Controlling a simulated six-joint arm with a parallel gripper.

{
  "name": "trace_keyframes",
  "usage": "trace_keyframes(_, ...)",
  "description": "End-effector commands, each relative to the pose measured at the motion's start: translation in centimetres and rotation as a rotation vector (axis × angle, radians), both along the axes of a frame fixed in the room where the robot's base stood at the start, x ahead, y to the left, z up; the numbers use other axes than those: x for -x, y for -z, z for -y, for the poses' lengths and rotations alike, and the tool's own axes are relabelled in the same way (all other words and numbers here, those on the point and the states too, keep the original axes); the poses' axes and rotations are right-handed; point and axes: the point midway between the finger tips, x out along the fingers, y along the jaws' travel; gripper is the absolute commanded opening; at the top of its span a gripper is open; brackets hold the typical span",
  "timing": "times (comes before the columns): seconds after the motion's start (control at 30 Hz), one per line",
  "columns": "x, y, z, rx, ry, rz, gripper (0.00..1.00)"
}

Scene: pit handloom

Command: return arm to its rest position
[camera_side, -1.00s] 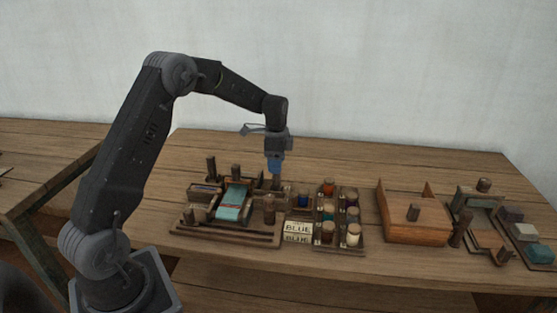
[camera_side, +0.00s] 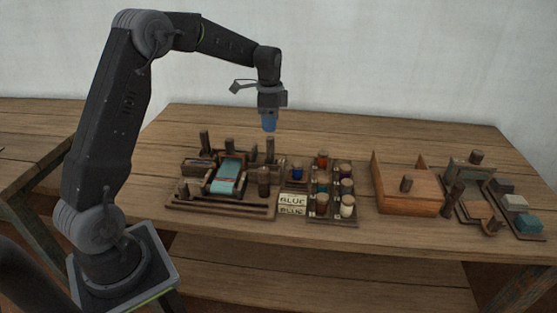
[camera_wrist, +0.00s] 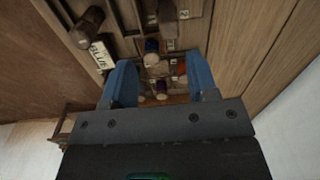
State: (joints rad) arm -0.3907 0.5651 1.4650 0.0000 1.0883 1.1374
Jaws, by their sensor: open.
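My gripper (camera_side: 268,125) hangs above the back of the loom, pointing down, clear of everything below it. In the wrist view its two blue fingers (camera_wrist: 161,84) stand apart with nothing held between them. The small loom (camera_side: 227,178) with its teal cloth sits on the left part of the bench, below and left of my gripper. No rest stand for the arm can be made out in either view.
A rack of coloured spools (camera_side: 335,190) stands right of the loom, with BLUE label cards (camera_side: 292,201) beside it. Further right are a wooden box (camera_side: 408,196) and a tray with several small blocks (camera_side: 515,203). The bench (camera_side: 340,133) behind them is clear.

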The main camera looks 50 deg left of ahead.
Motion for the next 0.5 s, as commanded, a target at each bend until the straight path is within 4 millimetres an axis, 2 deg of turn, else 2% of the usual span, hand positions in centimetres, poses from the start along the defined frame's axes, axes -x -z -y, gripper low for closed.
trace_keyframes(0.03,0.6,-1.6,1.2,-0.007,-0.020,0.022,0.53)
trace_keyframes(0.2,4.3,-6.7,6.0,-0.019,-0.149,0.106,0.53)
trace_keyframes(0.4,10.4,-10.9,11.2,-0.002,-0.312,0.214,0.53)
trace_keyframes(0.5,13.9,-12.1,13.5,0.020,-0.392,0.266,0.53)
